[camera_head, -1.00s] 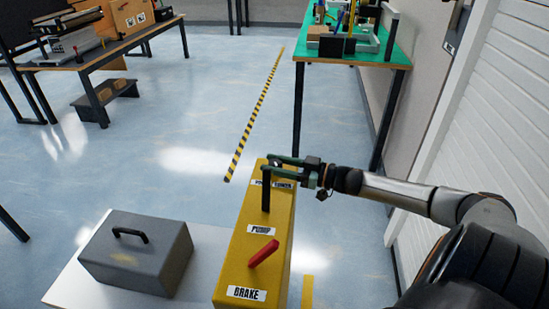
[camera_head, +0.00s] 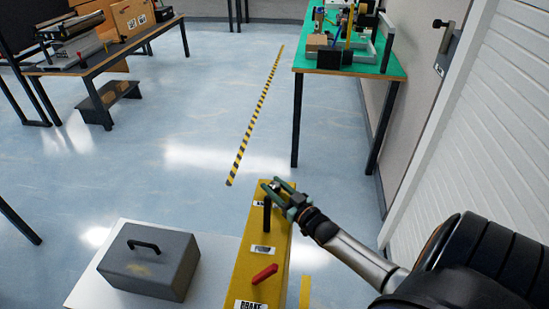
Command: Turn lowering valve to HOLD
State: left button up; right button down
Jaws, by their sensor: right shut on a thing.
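A long yellow box (camera_head: 246,270) carries the controls, with its labels facing up. A black upright lever (camera_head: 267,217) stands near the far end, behind the label PUMP (camera_head: 262,251). A red lever (camera_head: 265,274) lies tilted by the label BRAKE at the near end. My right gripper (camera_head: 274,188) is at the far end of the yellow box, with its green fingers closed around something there. The fingers and wrist cover that part, so the valve and its label are mostly hidden. My left gripper is not in view.
A grey case (camera_head: 150,264) with a black handle sits on a white surface (camera_head: 93,288) left of the yellow box. A green-topped table (camera_head: 385,71) with several items stands behind. A white slatted wall (camera_head: 475,130) is at the right. Open floor lies beyond the box.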

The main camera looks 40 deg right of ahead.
jog(key=shift+h, duration=0.3)
jog(key=shift+c, duration=2)
grip_release()
jog(key=s+a, duration=0.1)
jog(key=s, duration=1.1)
jog(key=shift+s+p, duration=0.25)
jog(key=shift+p, duration=0.1)
